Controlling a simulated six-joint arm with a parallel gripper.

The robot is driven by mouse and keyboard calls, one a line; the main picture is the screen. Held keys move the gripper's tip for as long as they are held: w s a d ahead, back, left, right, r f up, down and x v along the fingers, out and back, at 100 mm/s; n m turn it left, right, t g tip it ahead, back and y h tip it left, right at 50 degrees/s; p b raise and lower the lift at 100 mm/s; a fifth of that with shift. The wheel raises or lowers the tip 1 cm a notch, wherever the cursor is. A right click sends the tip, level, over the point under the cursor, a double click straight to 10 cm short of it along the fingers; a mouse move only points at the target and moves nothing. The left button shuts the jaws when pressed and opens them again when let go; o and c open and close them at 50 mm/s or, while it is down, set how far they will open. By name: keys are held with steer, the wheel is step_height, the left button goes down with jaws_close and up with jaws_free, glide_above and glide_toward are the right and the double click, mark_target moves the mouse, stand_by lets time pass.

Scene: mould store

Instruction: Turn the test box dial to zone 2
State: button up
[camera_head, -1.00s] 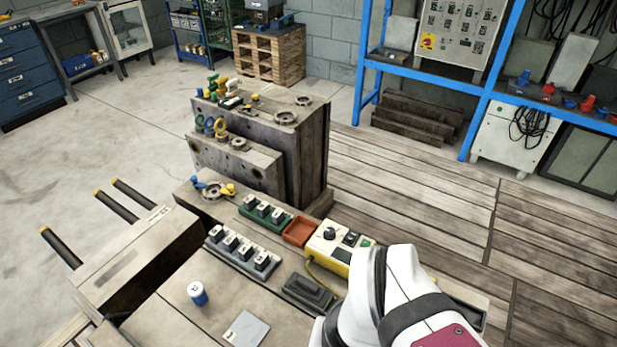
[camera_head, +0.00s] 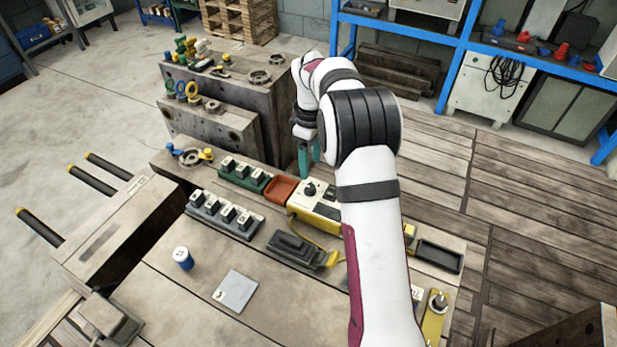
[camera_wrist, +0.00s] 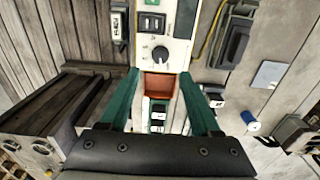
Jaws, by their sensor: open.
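The test box (camera_head: 322,208) is a cream and yellow box on the bench, just right of a small orange-red tray. Its black dial (camera_head: 310,188) is on top and shows clearly in the wrist view (camera_wrist: 160,54), with a pale pointer mark; I cannot read the zone numbers. Dark switches sit beside the dial, and a green button shows on the box (camera_wrist: 186,14). My gripper (camera_head: 309,160) has green fingers. It is open and empty, above the bench near the dial; in the wrist view its fingertips (camera_wrist: 159,74) are apart, with the dial just beyond them.
The orange-red tray (camera_head: 281,190), a green rack (camera_head: 245,179) and a grey rack (camera_head: 225,217) of plugs stand left of the box. A yellow cable (camera_head: 331,258) and dark block (camera_head: 293,248) lie in front. A tall mould block (camera_head: 262,110) stands behind. A blue-white can (camera_head: 183,258) is at the left.

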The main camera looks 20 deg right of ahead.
mark_target(310, 187)
step_height(310, 187, down, 8)
steer(key=shift+r, duration=0.1)
jaws_close()
stand_by(0.4)
